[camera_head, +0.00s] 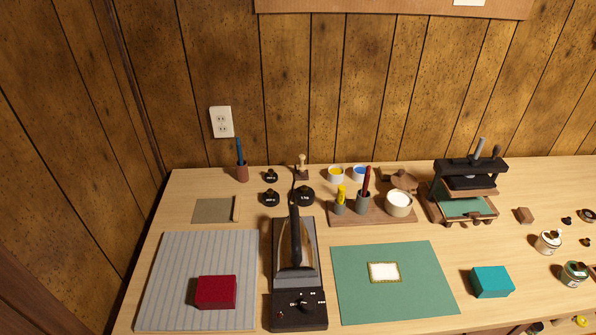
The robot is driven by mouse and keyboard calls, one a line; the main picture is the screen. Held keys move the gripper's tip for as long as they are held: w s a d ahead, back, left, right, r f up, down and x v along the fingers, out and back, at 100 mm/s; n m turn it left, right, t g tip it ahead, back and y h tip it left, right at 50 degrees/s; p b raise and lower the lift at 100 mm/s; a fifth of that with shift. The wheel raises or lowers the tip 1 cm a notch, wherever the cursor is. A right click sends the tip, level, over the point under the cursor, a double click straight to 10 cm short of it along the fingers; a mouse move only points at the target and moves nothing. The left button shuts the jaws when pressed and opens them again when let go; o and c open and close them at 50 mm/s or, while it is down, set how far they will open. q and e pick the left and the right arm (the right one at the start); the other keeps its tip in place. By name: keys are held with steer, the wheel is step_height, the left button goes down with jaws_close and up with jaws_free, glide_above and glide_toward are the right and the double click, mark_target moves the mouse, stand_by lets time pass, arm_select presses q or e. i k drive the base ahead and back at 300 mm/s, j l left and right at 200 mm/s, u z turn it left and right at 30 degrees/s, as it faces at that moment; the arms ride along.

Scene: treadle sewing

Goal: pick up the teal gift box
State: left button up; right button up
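The teal gift box (491,282) is a small closed box. It sits on the light wooden table near the front edge, right of the green mat. Its top and front faces show, and nothing touches it. Neither of my grippers is in the head view.
A green mat (360,300) with a gold-edged white card (384,272) lies left of the box. A black device (299,308), a red box (216,291) on a striped mat (165,280), a small press (466,207) and several jars stand around. Bare table surrounds the teal box.

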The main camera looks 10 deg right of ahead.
mark_target(488, 282)
steer(key=z, duration=1.7)
